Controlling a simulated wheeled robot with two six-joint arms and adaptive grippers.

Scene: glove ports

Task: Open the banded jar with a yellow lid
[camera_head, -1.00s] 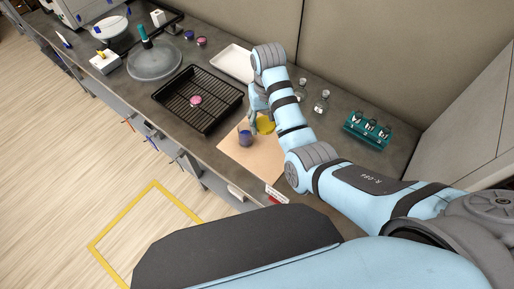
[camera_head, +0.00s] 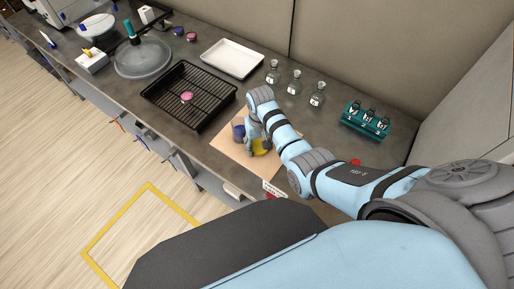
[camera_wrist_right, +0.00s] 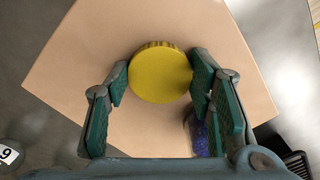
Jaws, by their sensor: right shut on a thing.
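The yellow lid (camera_wrist_right: 160,72) is seen from above in the right wrist view, over a tan mat (camera_wrist_right: 75,60). It also shows in the head view (camera_head: 262,147). The jar body beneath it is hidden in the wrist view, so its bands cannot be seen. My right gripper (camera_wrist_right: 161,82) is shut on the yellow-lidded jar, one finger on each side. In the head view, the right gripper (camera_head: 254,138) partly covers it. A dark blue jar (camera_head: 238,132) stands beside it on the mat (camera_head: 228,148). My left gripper is out of view.
A black rack tray (camera_head: 165,108) with a pink item (camera_head: 187,97) lies left of the mat. A white tray (camera_head: 232,58) is behind. Several flasks (camera_head: 294,84) and a teal rack (camera_head: 367,120) stand to the right. The bench's front edge is close to the mat.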

